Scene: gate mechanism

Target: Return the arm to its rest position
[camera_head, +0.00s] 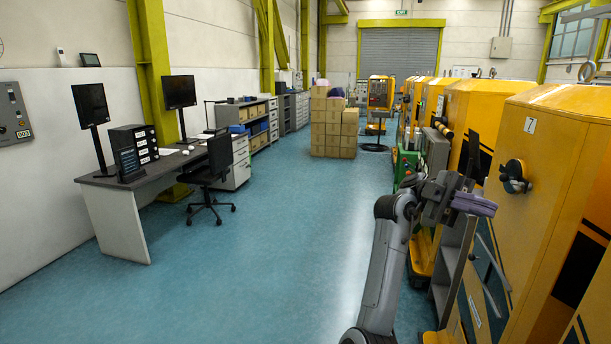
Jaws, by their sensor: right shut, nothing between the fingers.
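My right arm rises from the bottom of the head view, right of the middle. Its gripper (474,204) is held up in the air and points right, towards the yellow cabinets. The gripper is shut and holds nothing. The nearest yellow cabinet (550,160) fills the right side, with a dark round knob (515,177) on its face. The gripper appears a little left of and below this knob, with a gap in the picture between them. My left gripper is not in view.
A row of yellow machines runs back along the right. A grey step unit (452,262) stands just behind my arm. Stacked boxes (333,128) stand far back. A desk (150,172) and an office chair (214,178) are at left. The blue floor between is clear.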

